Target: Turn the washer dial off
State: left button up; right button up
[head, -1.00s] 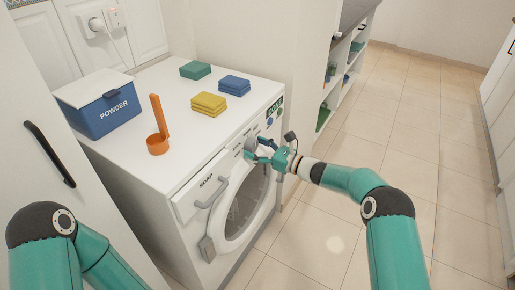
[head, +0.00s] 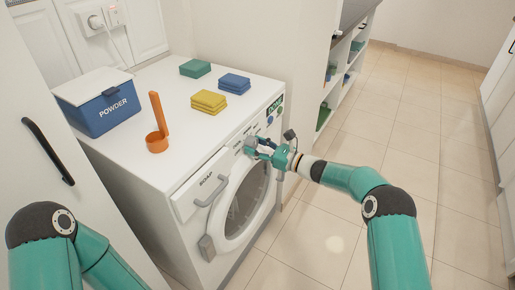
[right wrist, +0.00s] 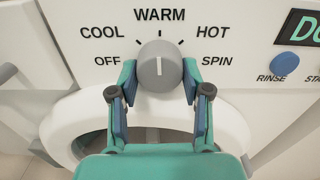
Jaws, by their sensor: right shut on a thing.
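The grey washer dial (right wrist: 158,66) is on the front panel of the white washer (head: 150,185). In the right wrist view its white pointer line stands upright, towards WARM. The OFF label (right wrist: 107,60) is at the lower left of the dial, below COOL. My right gripper (right wrist: 160,76) is shut on the dial, one finger on its left side and one on its right. In the head view this gripper (head: 262,148) hides part of the dial. My left arm shows at the lower left, but its gripper is out of view.
A blue powder box (head: 105,112), an orange scoop (head: 157,142) and folded yellow (head: 209,101), blue (head: 234,84) and green (head: 195,68) cloths are on the washer top. The soap drawer handle (head: 207,192) and round door (head: 240,210) are below. Tiled floor is clear at right.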

jog(key=n+b, duration=0.2)
jog(key=b, duration=0.2)
jog(key=n+b, duration=0.3)
jog(key=b, duration=0.1)
jog(key=n+b, duration=0.3)
jog(key=b, duration=0.2)
jog(key=shift+a+f, duration=0.1)
jog(key=shift+f, duration=0.3)
jog(key=n+b, duration=0.7)
jog(key=b, duration=0.2)
jog(key=shift+a+r+n+b, duration=0.1)
jog(key=shift+r+n+b, duration=0.15)
jog(key=shift+n+b, duration=1.05)
jog(key=o, duration=1)
jog(key=shift+o, duration=0.8)
jog(key=shift+r, duration=0.15)
